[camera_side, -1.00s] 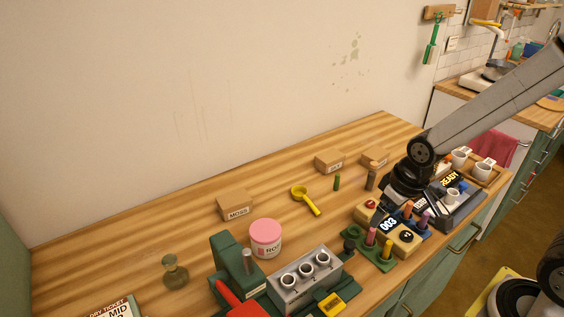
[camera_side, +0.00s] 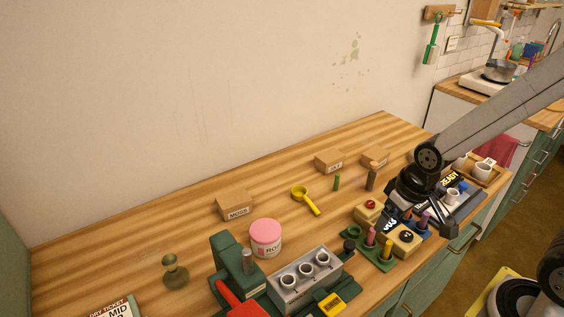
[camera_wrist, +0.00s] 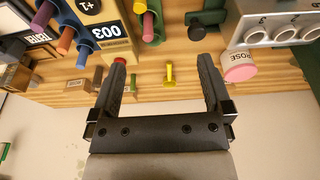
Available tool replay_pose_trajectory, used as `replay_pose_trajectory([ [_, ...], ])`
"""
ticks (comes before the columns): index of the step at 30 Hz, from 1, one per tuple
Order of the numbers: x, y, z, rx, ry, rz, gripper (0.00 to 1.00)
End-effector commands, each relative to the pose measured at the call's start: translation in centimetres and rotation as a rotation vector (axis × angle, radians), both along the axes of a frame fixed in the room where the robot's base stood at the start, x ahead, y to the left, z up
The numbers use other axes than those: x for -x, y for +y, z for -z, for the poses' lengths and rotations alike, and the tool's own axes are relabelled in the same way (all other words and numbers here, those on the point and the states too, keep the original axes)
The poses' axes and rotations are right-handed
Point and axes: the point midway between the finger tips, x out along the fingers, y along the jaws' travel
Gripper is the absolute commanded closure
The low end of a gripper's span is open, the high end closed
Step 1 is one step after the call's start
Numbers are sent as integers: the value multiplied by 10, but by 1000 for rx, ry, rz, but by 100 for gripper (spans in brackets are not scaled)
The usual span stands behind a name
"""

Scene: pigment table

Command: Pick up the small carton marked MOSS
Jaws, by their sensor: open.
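Two other cartons (camera_side: 329,160) (camera_side: 375,157) stand farther back. A grey block with cups (camera_side: 304,278) and a green device (camera_side: 233,258) fill the front.

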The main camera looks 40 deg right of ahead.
Motion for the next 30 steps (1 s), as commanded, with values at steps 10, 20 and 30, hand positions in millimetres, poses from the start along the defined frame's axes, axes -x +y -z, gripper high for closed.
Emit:
replay_pose_trajectory([
  [10, -7, 1, 0, -12, 7, 28, 0],
  [20, -62, 7, 2, -123, 79, 264, 0],
  [30, -145, 24, 16, -317, 209, 608, 0],
])
